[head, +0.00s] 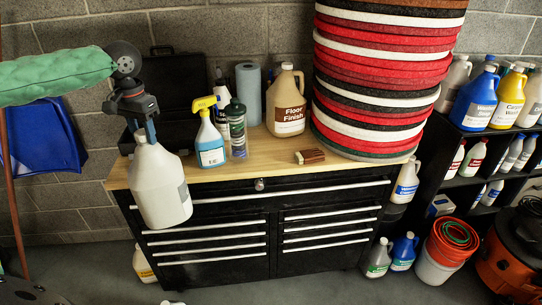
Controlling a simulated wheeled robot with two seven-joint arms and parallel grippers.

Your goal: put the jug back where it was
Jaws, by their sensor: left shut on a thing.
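A large off-white jug (158,192) hangs in my left gripper (143,131) at the left of the head view. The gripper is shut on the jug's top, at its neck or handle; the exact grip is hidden. The jug is slightly tilted, and a grey label shows at its right edge. In the picture it covers the left front corner of the workbench (235,178); it seems to be in front of the edge. A tan Floor Finish jug (286,116) stands upright on the bench against the wall. My right gripper is not in view.
On the bench are a blue spray bottle (209,145), a dark canister (236,130), a blue roll (248,94), a brush (310,156) and a tall stack of pads (380,75). A black case (170,115) is behind. Bare wood shows along the front. A bottle shelf (470,140) is right.

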